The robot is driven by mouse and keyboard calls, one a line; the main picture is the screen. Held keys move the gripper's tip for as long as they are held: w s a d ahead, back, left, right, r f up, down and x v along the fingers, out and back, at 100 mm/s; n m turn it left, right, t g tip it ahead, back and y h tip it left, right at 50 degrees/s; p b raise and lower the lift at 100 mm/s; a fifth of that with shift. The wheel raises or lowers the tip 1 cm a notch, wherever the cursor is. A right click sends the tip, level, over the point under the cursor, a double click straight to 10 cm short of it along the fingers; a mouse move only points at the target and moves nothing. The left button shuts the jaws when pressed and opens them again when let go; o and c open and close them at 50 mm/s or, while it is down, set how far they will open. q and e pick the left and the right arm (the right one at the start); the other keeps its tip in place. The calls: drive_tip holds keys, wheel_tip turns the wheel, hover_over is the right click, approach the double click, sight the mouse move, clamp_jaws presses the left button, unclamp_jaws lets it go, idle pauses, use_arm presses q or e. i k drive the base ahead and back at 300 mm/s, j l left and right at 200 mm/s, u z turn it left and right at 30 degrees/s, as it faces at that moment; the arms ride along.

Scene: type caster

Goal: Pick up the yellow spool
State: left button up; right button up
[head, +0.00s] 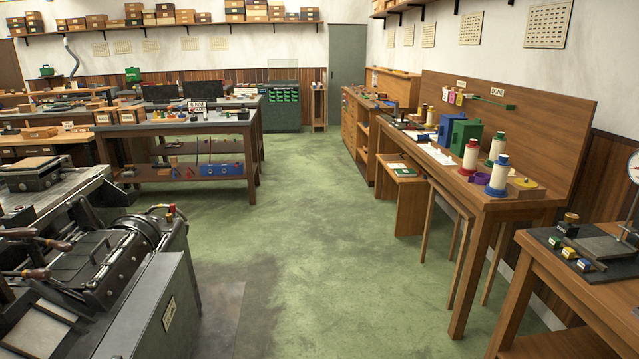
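No spool is plainly yellow all over. On the long wooden bench (450,182) at right stand white-wound spools with coloured ends: a red-ended spool (470,158), a green-ended spool (497,148) and a blue-ended spool (498,176), all upright. A low tan block with a yellow round top (525,183) sits at the bench's near end; I cannot tell if it is a spool. Farther back, a small pale upright spool (430,117) looks partly yellow, but is too small to be sure. Neither of my grippers is in view.
A smaller table (555,270) stands at near right. A grey machine (120,270) fills the near left. The green floor (320,230) between is clear.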

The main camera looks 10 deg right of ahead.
sight(429, 125)
drive_tip(key=i, duration=4.5)
drive_tip(key=i+z, duration=0.2)
drive_tip(key=i, duration=0.85)
drive_tip(key=i+z, duration=0.2)
drive_tip(key=i, duration=0.85)
